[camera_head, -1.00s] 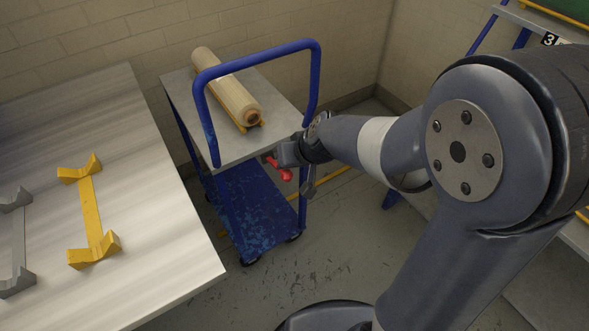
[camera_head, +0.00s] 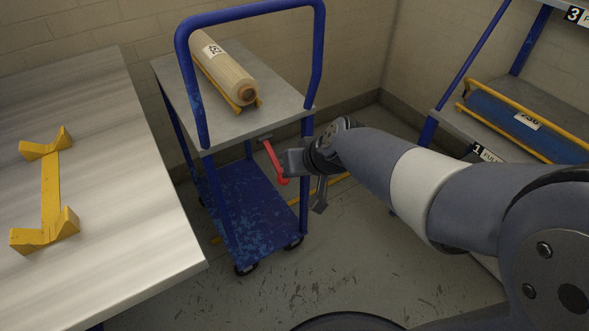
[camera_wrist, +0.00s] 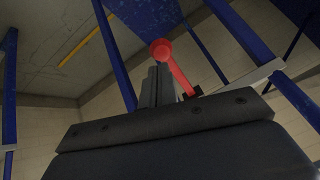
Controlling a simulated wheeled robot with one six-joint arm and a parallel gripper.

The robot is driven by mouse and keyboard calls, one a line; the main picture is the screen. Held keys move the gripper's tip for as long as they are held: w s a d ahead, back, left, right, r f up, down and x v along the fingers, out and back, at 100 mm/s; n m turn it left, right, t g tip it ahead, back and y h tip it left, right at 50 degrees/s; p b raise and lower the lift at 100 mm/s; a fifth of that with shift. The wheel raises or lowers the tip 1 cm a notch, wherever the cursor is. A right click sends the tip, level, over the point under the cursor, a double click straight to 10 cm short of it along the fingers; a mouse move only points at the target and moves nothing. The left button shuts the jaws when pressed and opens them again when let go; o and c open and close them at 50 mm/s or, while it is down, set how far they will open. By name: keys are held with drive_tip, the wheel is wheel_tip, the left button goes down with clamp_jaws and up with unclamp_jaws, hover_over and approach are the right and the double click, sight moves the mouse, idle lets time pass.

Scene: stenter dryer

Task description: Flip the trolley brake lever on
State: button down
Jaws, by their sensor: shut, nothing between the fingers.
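The blue trolley (camera_head: 234,125) stands against the wall with a grey top and a blue lower shelf. Its red brake lever (camera_head: 274,159) hangs below the top at the near side, slanting down to the right and ending in a red knob. In the wrist view the lever (camera_wrist: 180,76) shows with its round knob (camera_wrist: 161,50) just beyond the fingers. My gripper (camera_head: 290,161) is at the lever's lower end, to its right in the head view. Its fingers (camera_wrist: 156,84) are shut with nothing between them. I cannot tell whether they touch the lever.
A cream roll (camera_head: 224,67) lies on a yellow cradle on the trolley top. The blue push handle (camera_head: 250,8) rises in front of it. A table (camera_head: 110,190) with a yellow cradle (camera_head: 51,190) is at left. A rack (camera_head: 430,130) with a blue roll is at right.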

wheel_tip(320, 180, down, 3)
drive_tip(key=shift+a+r+b, duration=0.1)
drive_tip(key=shift+r+b, duration=0.05)
drive_tip(key=shift+b, duration=1.05)
drive_tip(key=shift+f, duration=0.25)
drive_tip(key=shift+r, duration=0.1)
